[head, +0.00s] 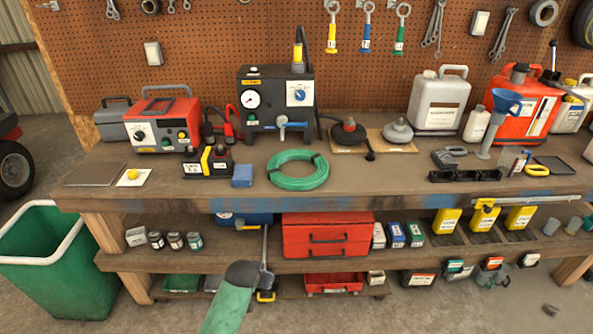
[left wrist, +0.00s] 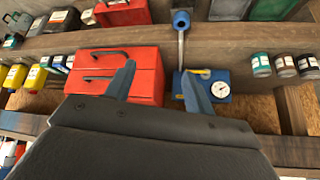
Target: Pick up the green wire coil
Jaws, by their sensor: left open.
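The green wire coil (head: 298,183) lies flat near the front of the workbench top in the head view, with dark ties around it. It does not show in the left wrist view. My left gripper (head: 265,272) is below and slightly left of the coil in the head view, in front of the shelves under the bench and apart from the coil. In the left wrist view my gripper (left wrist: 158,85) has its two fingers spread, with nothing between them. My right gripper is not in view.
A blue block (head: 242,176) and a black tool with a yellow band (head: 208,161) sit left of the coil. A black gauge box (head: 275,100) stands behind it. A red toolbox (head: 325,236) is on the shelf below. Bare bench lies right of the coil.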

